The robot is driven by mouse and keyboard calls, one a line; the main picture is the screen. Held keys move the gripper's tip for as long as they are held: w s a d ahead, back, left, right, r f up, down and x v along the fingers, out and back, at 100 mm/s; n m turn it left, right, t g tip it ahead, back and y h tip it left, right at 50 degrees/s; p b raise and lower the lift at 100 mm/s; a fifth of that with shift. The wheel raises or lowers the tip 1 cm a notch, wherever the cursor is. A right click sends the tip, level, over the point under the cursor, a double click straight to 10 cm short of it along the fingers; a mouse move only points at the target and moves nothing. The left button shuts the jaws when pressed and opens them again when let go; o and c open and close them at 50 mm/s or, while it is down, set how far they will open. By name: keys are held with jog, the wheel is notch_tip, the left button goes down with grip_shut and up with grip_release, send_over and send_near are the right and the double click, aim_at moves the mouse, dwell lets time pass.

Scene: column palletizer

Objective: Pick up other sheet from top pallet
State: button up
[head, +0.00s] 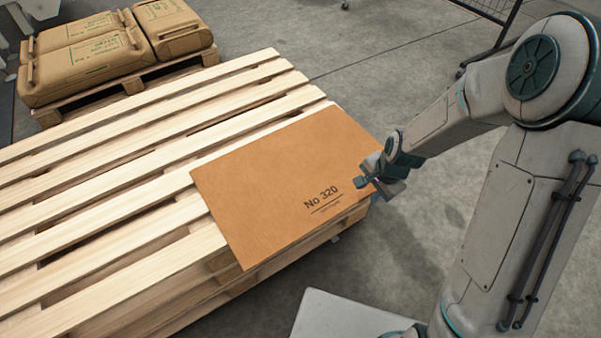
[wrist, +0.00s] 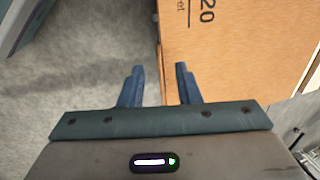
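A brown sheet (head: 285,180) printed "No 320" lies flat on the near right corner of the wooden pallet (head: 130,205). My gripper (head: 366,181) is at the sheet's right edge in the head view. In the wrist view my gripper (wrist: 158,75) has its two fingers apart, with a gap between them. The edge of the sheet (wrist: 240,45) runs up from the fingertips in that view, with the right finger over or beside the sheet and the left over the floor. I cannot tell whether the fingers touch it.
Several brown sacks (head: 100,50) lie on a smaller pallet (head: 130,85) at the back left. A wire mesh fence (head: 490,25) stands at the back right. Grey floor (head: 400,235) lies open to the right of the pallet.

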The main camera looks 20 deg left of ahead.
aim_at(366, 197)
jog(key=b+x, duration=0.2)
jog(key=x, duration=0.3)
jog(key=shift+d+f, duration=0.1)
jog(key=shift+d, duration=0.1)
grip_shut()
